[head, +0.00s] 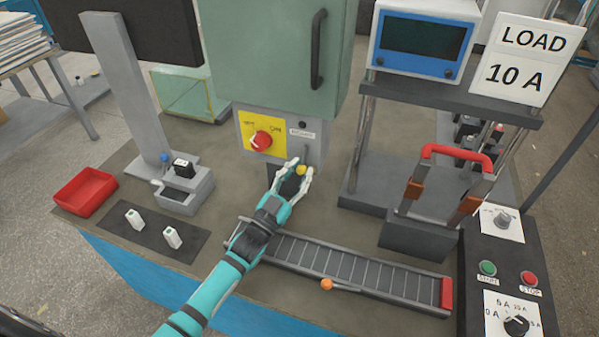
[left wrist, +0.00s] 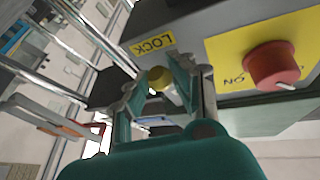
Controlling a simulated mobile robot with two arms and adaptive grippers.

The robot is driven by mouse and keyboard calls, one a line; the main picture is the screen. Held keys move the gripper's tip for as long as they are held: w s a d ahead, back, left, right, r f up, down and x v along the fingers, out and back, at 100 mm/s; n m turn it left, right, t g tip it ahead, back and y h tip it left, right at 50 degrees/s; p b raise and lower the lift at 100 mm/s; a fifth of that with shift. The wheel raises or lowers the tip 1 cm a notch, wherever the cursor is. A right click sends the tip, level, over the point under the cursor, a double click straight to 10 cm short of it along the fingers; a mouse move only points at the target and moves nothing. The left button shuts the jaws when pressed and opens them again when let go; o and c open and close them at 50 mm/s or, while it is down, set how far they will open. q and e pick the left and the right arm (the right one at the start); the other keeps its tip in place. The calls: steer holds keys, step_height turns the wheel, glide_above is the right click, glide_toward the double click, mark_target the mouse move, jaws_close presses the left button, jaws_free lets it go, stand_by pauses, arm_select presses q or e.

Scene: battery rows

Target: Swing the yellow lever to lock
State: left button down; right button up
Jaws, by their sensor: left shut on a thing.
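The yellow lever (head: 301,170) shows as a yellow round knob low on the front of the grey-green cabinet (head: 280,50), with a thin dark rod above it. My left gripper (head: 302,167) is shut on the yellow knob, fingers on either side. In the left wrist view the knob (left wrist: 159,76) sits between the fingertips, and a yellow label reading LOCK (left wrist: 153,44) is on the grey panel above it. Most of the lever's rod is hidden there. My right gripper is not in view.
A red rotary switch (head: 261,141) on a yellow plate is left of the lever. A roller track (head: 345,267) lies in front, and a metal stand (head: 450,105) with a blue meter (head: 420,40) is to the right. A red tray (head: 85,191) and small white blocks (head: 172,237) are at left.

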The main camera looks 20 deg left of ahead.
arm_select(q)
steer(key=a+m+g+p, duration=0.1)
steer(key=m, duration=0.1)
steer(key=a+r+m+g+h+p, duration=0.1)
steer(key=m, duration=0.1)
steer(key=m+g+h+p, duration=0.1)
steer(key=m+p, duration=0.1)
steer(key=m, duration=0.1)
steer(key=shift+a+r, duration=0.2)
steer(key=shift+a, duration=0.2)
steer(key=m+g+p, duration=0.1)
steer(key=m+p, duration=0.1)
steer(key=a+r+m+g+p, duration=0.1)
steer(key=m+p, duration=0.1)
steer(key=a+r+m+p, duration=0.1)
steer(key=m+p, duration=0.1)
steer(key=shift+w+g, duration=0.1)
steer(key=shift+g, duration=0.3)
steer(key=shift+a+r+m+g+y+p, duration=0.1)
steer(key=shift+r+m+g+y+p, duration=0.15)
steer(key=shift+m+p, duration=0.3)
steer(key=shift+a+r+m+g+y+p, duration=0.15)
steer(key=shift+m+y+p, duration=0.25)
steer(key=shift+p, duration=0.25)
steer(key=c, duration=1.1)
jaws_free()
steer(key=shift+d, duration=0.1)
steer(key=shift+o, duration=0.2)
steer(key=v, duration=1.2)
